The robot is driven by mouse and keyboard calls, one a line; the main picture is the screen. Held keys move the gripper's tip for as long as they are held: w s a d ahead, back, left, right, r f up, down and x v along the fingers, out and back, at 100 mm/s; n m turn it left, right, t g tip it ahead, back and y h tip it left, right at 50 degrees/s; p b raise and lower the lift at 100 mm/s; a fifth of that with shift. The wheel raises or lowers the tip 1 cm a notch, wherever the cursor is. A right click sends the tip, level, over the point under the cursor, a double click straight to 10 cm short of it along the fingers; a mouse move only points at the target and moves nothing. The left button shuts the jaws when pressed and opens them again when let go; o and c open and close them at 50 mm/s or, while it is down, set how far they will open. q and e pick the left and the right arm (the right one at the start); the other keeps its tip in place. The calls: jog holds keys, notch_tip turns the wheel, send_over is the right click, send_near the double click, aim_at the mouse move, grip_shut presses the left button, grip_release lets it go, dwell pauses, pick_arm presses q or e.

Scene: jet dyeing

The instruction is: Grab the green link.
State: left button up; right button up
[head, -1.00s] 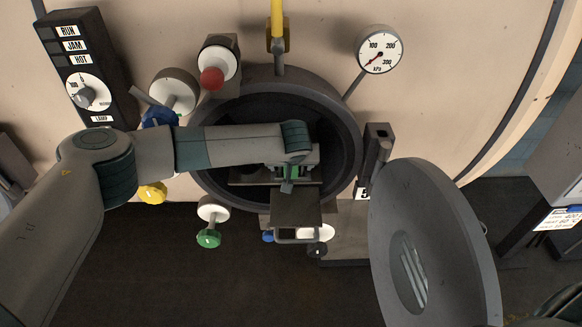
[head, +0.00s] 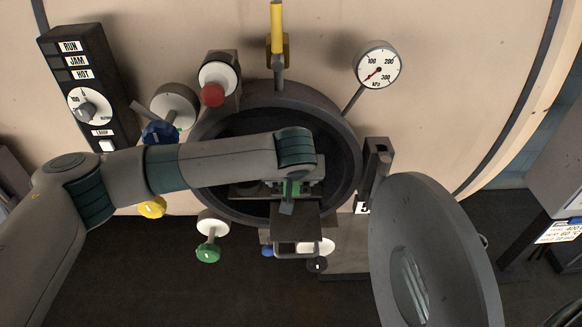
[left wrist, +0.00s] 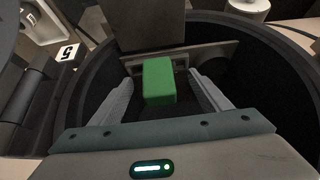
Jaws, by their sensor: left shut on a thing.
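The green link (left wrist: 159,80) is a green block between the fingers of my left gripper (left wrist: 162,86) in the left wrist view. My left gripper is shut on it, inside the round dark opening (head: 349,150) of the vessel. In the head view my left arm reaches across from the left, and a little green (head: 291,188) shows below its wrist at the opening. The wrist hides most of the link and the fingers there. My right gripper is not in view.
A dark tray (head: 294,220) juts out below the opening. The round door (head: 440,225) hangs open on the right. Blue (head: 160,133), yellow (head: 152,207), green (head: 208,253) and red (head: 212,95) knobs crowd the left side. A pressure gauge (head: 379,65) sits above right.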

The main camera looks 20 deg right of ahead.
pick_arm(q)
jog(key=s+a, duration=0.3)
jog(key=s, duration=0.7)
jog(key=shift+s, duration=0.3)
